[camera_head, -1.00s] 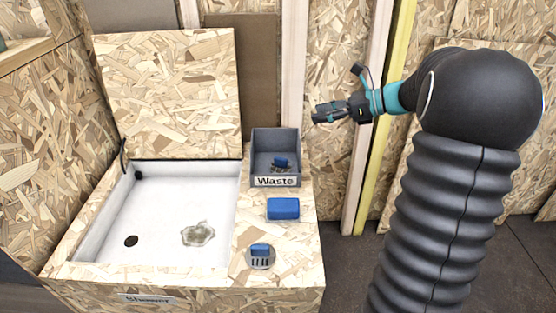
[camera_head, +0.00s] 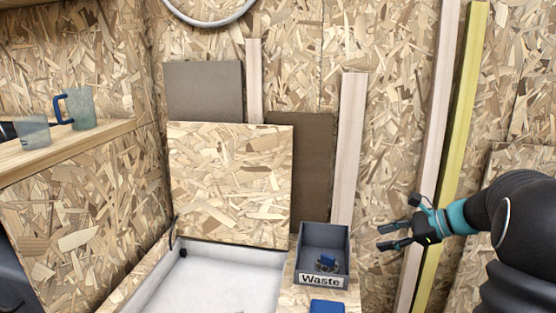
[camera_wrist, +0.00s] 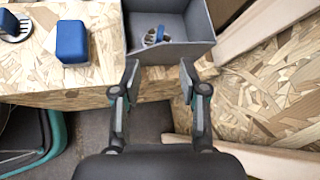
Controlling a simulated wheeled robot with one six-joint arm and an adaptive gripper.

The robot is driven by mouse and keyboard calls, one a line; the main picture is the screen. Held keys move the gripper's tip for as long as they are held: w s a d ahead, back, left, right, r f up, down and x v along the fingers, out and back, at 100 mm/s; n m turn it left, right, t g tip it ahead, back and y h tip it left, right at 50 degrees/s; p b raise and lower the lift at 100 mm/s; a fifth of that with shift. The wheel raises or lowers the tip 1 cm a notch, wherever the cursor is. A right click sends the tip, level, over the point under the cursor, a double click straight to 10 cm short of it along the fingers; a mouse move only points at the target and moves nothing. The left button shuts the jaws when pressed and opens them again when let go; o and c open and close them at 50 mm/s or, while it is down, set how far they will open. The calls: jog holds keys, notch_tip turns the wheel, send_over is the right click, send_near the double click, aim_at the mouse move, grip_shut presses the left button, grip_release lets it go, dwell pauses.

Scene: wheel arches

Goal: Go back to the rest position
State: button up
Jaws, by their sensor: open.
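My gripper (camera_head: 384,237) is open and empty, in the air to the right of the grey waste box in the head view. In the wrist view its two fingers (camera_wrist: 158,84) stand apart with nothing between them. The waste box (camera_head: 325,280) stands on the wooden counter and holds a small blue-and-grey item (camera_head: 327,262). The box also shows at the top of the wrist view (camera_wrist: 193,50). A blue block (camera_wrist: 72,42) lies on the counter beside the box; only its top edge shows in the head view (camera_head: 327,306).
A white basin (camera_head: 222,280) with a raised wooden lid (camera_head: 230,185) is left of the box. A shelf (camera_head: 90,143) at the left carries cups. Wooden posts (camera_head: 433,150) and boards lean on the wall behind my arm. A round grey drain-like piece (camera_wrist: 12,27) is on the counter.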

jog(key=s+a+f+n+g+h, duration=0.2)
jog(key=s+n+h, duration=0.1)
jog(key=s+n, duration=0.4)
jog(key=s+a+f+n+g+h, duration=0.1)
jog(key=s+a+f+n+h, duration=0.2)
jog(key=s, duration=0.5)
jog(key=s+a+r+n+t+h, duration=0.1)
jog(key=s+a+r+n, duration=0.2)
jog(key=s+a+n, duration=0.1)
jog(key=s+a+r+n+t+h+p, duration=0.1)
jog(key=s+a+r+n+t+h, duration=0.1)
jog(key=s+n, duration=0.4)
jog(key=s+a+r, duration=0.1)
jog(key=s+r, duration=0.1)
jog(key=s, duration=0.1)
jog(key=shift+s+a+r+h, duration=0.2)
jog(key=shift+a+h, duration=0.1)
jog(key=shift+a, duration=0.05)
dwell(0.7)
